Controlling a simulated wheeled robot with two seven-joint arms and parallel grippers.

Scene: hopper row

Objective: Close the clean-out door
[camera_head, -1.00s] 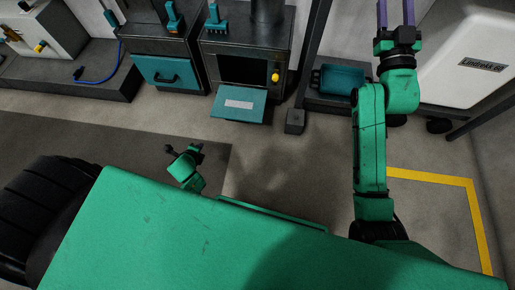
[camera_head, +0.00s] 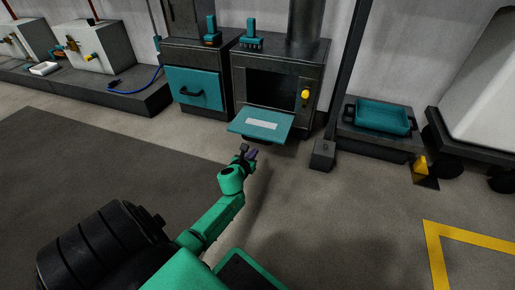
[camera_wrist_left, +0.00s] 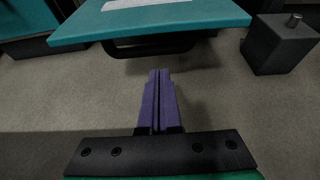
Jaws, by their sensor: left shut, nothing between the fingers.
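The clean-out door (camera_head: 260,124) is a teal flap with a pale label. It hangs open, folded down and out at the front of the dark hopper cabinet (camera_head: 312,71), leaving the opening above it dark. My left gripper (camera_head: 249,154) is just below and in front of the door's near edge. In the left wrist view the door (camera_wrist_left: 150,22) crosses the top, with a dark handle (camera_wrist_left: 158,47) under it. The purple fingers of my left gripper (camera_wrist_left: 158,75) are together and empty, pointing below the door and apart from it. My right gripper is out of view.
A second cabinet with a closed teal door (camera_head: 194,88) stands to the left. A teal tray (camera_head: 382,116) sits further right. The floor in front is clear.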

